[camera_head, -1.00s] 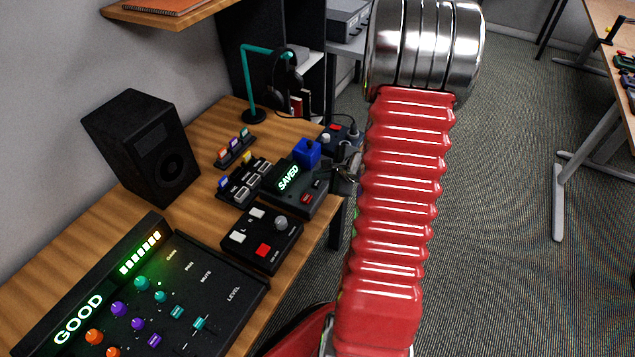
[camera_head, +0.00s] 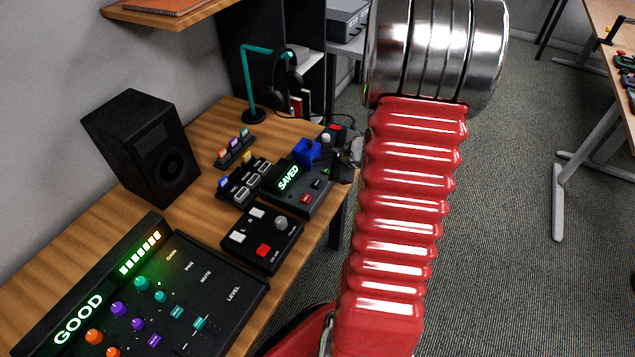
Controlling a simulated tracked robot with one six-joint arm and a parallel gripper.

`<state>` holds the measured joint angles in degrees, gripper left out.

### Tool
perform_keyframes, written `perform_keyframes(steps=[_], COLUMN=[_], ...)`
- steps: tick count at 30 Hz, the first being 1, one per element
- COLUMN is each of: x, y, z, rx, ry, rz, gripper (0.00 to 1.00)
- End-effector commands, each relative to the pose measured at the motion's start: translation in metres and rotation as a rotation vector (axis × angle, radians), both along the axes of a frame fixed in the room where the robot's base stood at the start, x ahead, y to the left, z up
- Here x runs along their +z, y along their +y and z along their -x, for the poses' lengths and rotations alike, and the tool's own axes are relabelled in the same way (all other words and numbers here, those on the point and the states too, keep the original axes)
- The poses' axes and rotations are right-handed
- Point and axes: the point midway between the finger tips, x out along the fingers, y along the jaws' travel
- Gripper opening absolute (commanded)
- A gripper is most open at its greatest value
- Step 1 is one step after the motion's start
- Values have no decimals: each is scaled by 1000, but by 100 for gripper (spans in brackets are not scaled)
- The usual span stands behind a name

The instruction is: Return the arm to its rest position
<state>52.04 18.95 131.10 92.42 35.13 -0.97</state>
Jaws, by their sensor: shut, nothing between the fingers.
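My red ribbed arm (camera_head: 405,220) with its bright metal joint (camera_head: 435,55) rises through the middle of the head view. My gripper (camera_head: 346,156) shows only in part, just left of the arm and near the desk's right edge. It is shut and holds nothing. The arm hides the rest of it. It appears beside the black box with the lit SAVED display (camera_head: 289,178); I cannot tell the gap between them.
The wooden desk (camera_head: 75,228) holds a speaker (camera_head: 142,147), a mixer with a GOOD display (camera_head: 80,318), a button box (camera_head: 262,238), a blue block (camera_head: 307,151) and a headphone stand (camera_head: 252,85). Carpet (camera_head: 500,250) is free to the right. Another table stands far right.

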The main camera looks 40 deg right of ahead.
Motion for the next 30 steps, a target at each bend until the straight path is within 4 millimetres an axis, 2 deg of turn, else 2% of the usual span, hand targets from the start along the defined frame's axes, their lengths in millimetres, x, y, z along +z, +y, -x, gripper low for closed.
perform_keyframes(steps=[21, 26, 30], x=[0, -3, -10], y=[1, 14, 38], z=[-1, 4, 17], rx=[4, 77, 213], ry=[-2, 13, 51], rz=[-3, 3, 23], gripper=[0, 0, 0])
